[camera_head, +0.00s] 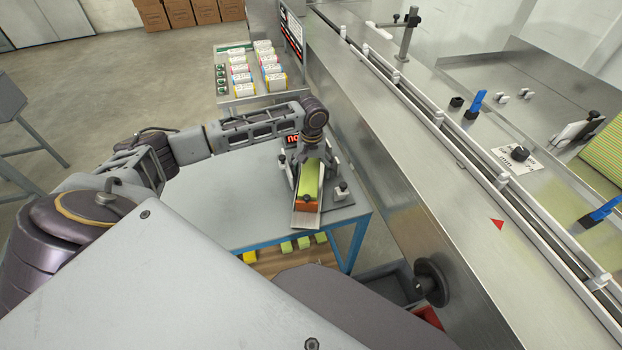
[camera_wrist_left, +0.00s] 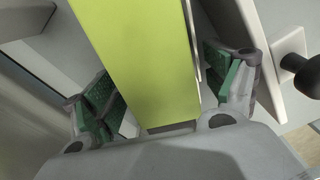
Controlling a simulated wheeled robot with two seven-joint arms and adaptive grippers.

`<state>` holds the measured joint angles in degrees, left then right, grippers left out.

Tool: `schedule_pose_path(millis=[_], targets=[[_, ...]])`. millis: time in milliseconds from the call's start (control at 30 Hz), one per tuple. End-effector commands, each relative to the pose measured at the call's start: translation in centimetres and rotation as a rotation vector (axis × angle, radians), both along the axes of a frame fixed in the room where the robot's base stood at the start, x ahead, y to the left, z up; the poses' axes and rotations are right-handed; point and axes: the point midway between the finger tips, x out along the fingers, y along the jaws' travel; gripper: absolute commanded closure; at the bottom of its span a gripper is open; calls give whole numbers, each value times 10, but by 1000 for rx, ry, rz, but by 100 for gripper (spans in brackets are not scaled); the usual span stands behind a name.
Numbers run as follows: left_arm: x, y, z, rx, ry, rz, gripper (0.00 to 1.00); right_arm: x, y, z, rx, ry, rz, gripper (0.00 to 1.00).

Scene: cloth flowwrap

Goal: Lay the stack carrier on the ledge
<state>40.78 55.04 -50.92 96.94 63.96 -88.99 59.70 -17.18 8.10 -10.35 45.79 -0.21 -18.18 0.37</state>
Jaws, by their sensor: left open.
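The stack carrier, a metal channel (camera_head: 305,219), stands on the grey table at its right end. It holds a long lime-green stack (camera_head: 309,178) with an orange block (camera_head: 306,205) at its near end. My left gripper (camera_head: 309,153) is over the far part of the stack. In the left wrist view its open fingers (camera_wrist_left: 160,88) stand on either side of the green stack (camera_wrist_left: 145,50), with gaps between pads and stack. The steel ledge (camera_head: 390,135) runs along the machine, right of the table. My right gripper is out of view.
Black-knobbed clamps (camera_head: 341,190) stand beside the carrier. A tray of several small packs (camera_head: 235,97) lies behind the table. A guide rail (camera_head: 437,118) borders the ledge, and a black handwheel (camera_head: 432,282) sticks out below it. The left of the grey table (camera_head: 225,195) is clear.

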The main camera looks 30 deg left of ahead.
Motion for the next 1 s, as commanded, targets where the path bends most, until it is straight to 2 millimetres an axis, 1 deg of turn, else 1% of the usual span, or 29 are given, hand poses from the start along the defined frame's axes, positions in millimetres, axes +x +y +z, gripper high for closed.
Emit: schedule_pose_path(millis=[167,533,567,900,933,1000], targets=[[0,0,-5,1,0,0,14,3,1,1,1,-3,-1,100],[0,0,-5,1,0,0,14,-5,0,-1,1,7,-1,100],[0,0,-5,1,0,0,17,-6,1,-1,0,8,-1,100],[0,0,-4,0,-1,0,61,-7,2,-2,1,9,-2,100],[0,0,-4,0,-1,0,63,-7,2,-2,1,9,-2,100],[0,0,-4,1,0,0,63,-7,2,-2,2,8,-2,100]])
